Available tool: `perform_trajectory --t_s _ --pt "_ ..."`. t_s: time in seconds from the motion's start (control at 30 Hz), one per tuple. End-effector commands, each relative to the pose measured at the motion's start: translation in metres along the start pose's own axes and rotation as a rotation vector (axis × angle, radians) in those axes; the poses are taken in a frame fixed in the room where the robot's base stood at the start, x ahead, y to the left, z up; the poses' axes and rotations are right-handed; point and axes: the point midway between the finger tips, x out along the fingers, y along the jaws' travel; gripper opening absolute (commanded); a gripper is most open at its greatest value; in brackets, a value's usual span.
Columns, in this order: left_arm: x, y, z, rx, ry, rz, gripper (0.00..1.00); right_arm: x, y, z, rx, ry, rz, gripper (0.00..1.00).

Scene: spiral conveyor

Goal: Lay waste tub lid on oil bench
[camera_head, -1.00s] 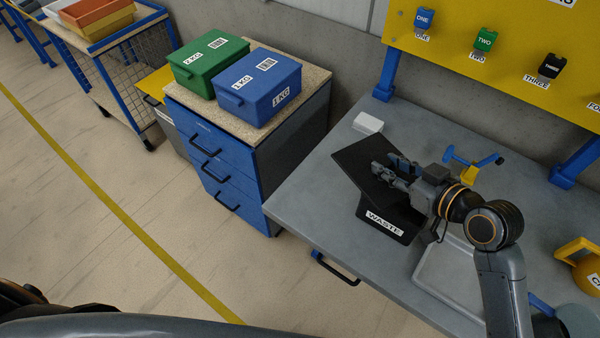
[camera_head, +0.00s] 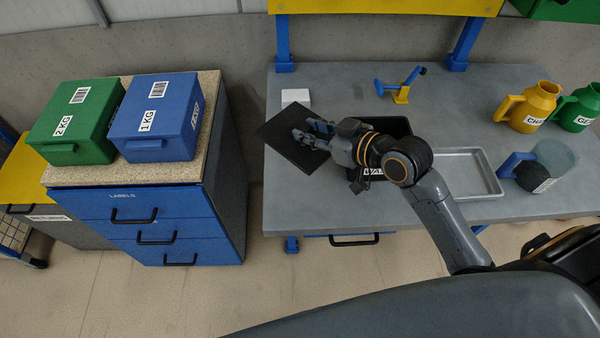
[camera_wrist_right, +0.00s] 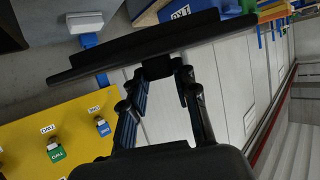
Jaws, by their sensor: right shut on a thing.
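The waste tub lid (camera_head: 281,127) is a flat black plate, tilted in the head view. My right gripper (camera_head: 312,139) is shut on its small black handle. In the right wrist view the fingers (camera_wrist_right: 160,78) close on that handle under the lid plate (camera_wrist_right: 150,44). The lid is left of the black waste tub (camera_head: 398,127), over the left end of the grey oil bench (camera_head: 345,86). I cannot tell whether its lower edge touches the bench. My forearm hides much of the tub and its label. My left gripper is not in view.
A small white block (camera_head: 295,97) lies behind the lid. A blue and yellow stand (camera_head: 401,94), a pale tray (camera_head: 470,172) and jugs (camera_head: 535,105) occupy the bench to the right. A blue drawer cabinet (camera_head: 140,205) with green and blue boxes stands left, across a narrow gap.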

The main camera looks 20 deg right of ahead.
Motion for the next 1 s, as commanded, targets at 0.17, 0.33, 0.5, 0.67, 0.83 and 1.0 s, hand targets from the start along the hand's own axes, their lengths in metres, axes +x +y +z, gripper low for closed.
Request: perform_trajectory --t_s 0.17,0.33,0.5,0.67,0.83,1.0 --pt "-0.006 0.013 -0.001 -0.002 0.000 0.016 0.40 0.018 -0.001 0.047 0.007 -0.007 0.000 0.00" --pt "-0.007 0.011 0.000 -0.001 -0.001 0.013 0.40 0.034 0.000 0.082 0.004 -0.003 -0.001 0.00" --pt "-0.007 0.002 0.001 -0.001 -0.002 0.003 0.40 0.041 0.000 0.099 0.001 0.000 0.000 0.00" --pt "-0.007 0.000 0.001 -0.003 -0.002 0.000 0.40 0.048 -0.001 0.117 0.002 -0.003 -0.001 0.00" --pt "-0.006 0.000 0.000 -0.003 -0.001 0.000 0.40 0.056 0.000 0.134 0.001 0.000 0.000 0.00" --pt "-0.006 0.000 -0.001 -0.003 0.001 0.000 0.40 0.056 0.000 0.136 -0.001 0.001 0.000 0.00"
